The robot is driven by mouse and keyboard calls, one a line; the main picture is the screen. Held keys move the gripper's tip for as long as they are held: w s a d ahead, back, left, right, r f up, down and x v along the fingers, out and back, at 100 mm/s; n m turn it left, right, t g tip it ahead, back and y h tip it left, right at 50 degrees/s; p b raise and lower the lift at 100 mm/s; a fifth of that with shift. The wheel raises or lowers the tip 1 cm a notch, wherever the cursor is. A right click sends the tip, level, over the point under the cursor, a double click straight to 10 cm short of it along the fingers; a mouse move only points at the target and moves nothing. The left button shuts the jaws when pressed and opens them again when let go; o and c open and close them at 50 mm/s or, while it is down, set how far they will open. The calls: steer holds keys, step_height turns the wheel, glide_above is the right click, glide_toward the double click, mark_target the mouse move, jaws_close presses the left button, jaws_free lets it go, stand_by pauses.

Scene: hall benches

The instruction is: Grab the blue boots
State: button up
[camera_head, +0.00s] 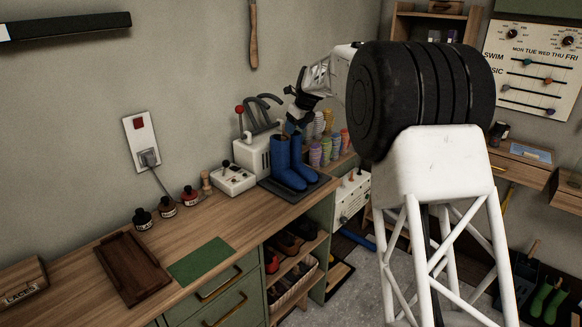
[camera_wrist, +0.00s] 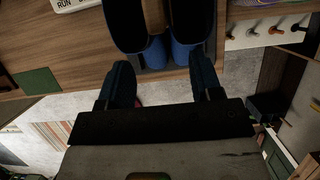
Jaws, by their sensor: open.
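The pair of blue boots (camera_head: 288,162) stands upright on a dark mat (camera_head: 316,186) at the far end of the wooden bench. In the wrist view the boots (camera_wrist: 157,54) show from above, with dark open tops. A wooden piece (camera_wrist: 154,16) lies between the tops; I cannot tell what it is. My gripper (camera_head: 297,122) is close to the boot tops in the head view. In the wrist view its two fingers (camera_wrist: 160,66) are spread apart with nothing held. The boots appear just beyond the fingertips; I cannot tell whether they touch.
A white machine (camera_head: 252,155) with a red-knobbed lever stands left of the boots, with a white control box (camera_head: 233,181) beside it. Several coloured cups (camera_head: 327,149) stand behind. Ink bottles (camera_head: 167,206), a brown tray (camera_head: 131,268) and a green mat (camera_head: 202,261) lie nearer.

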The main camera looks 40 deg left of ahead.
mark_target(292, 138)
steer(key=shift+a+f, duration=0.25)
steer(key=shift+f, duration=0.35)
steer(key=shift+f, duration=0.1)
steer(key=shift+x, duration=2.55)
steer(key=shift+w, duration=0.15)
jaws_close()
